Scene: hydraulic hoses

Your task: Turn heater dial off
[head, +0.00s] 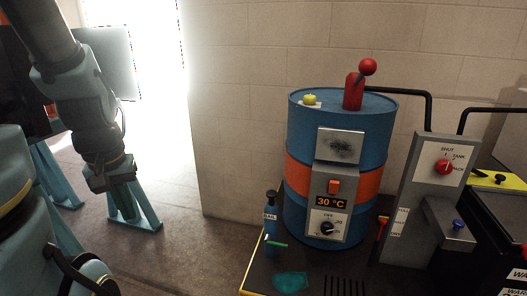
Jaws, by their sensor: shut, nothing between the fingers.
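The heater is a box (343,180) on the front of a blue drum with an orange band (371,186). It has an orange switch (334,187) and a lit display (331,202) reading 30 °C. The round black heater dial (327,228) is below the display on a pale labelled plate, with OFF-like lettering above it. Its pointer is too small to read surely. My gripper (123,203) hangs at the left, pointing down, shut and empty.
A blue bottle (270,226) and teal cloth-like patch (290,282) are on the dark platform left of and before the drum. A grey panel with a red selector knob (444,167) stands right. Black pipes (431,108) run behind. A brick wall (238,110) backs the drum.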

